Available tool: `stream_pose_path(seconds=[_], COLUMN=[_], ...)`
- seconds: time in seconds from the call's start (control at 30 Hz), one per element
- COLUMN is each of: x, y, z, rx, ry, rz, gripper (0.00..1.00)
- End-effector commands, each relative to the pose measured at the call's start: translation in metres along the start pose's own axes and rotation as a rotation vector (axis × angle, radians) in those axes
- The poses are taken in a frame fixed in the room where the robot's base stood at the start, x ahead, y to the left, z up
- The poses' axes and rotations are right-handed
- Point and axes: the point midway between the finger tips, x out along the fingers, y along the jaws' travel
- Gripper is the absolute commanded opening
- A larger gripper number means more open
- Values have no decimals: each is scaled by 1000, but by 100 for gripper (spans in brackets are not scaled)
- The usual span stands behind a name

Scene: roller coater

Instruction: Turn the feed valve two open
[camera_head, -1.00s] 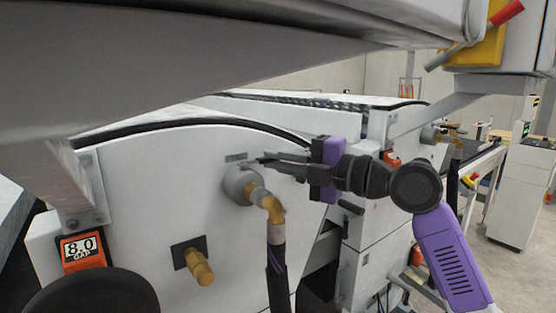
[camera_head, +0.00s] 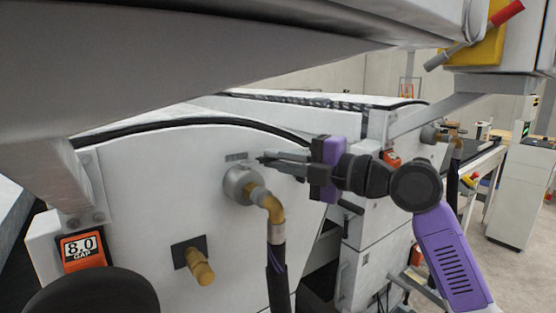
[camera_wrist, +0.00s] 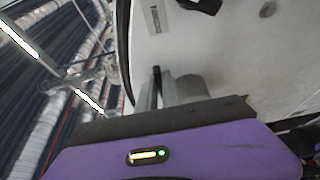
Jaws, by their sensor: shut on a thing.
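A round grey valve fitting (camera_head: 240,184) with a brass elbow (camera_head: 267,204) and a dark hose below it sits on the white machine side panel. A small label plate (camera_head: 236,156) is above it and also shows in the wrist view (camera_wrist: 154,19). My gripper (camera_head: 264,160) reaches in from the right, its fingers level at the top of the fitting. In the wrist view my gripper (camera_wrist: 158,88) has a thin dark piece (camera_wrist: 157,75) between its fingers, which looks like the valve lever. The fingers hide most of it. I cannot read the label.
A brass fitting (camera_head: 200,268) sticks out lower on the panel. A gap display (camera_head: 82,248) reading 8.0 is at the left. A similar valve (camera_head: 431,134) is on the farther machine section. A large grey beam (camera_head: 200,70) hangs above. Open floor lies at the right.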

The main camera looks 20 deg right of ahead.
Motion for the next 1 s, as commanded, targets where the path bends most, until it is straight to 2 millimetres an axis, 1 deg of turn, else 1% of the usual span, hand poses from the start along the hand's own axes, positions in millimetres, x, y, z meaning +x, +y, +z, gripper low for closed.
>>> stream_pose_path(seconds=[0.03,0.63,0.77,1.0], x=[0,0,-2,-8], y=[-2,-4,-4,-4], z=[0,-1,-3,-10], rx=[2,3,1,1], ry=[1,-8,-41,-168], rz=[-5,-6,-5,-4], gripper=[0,0,0,0])
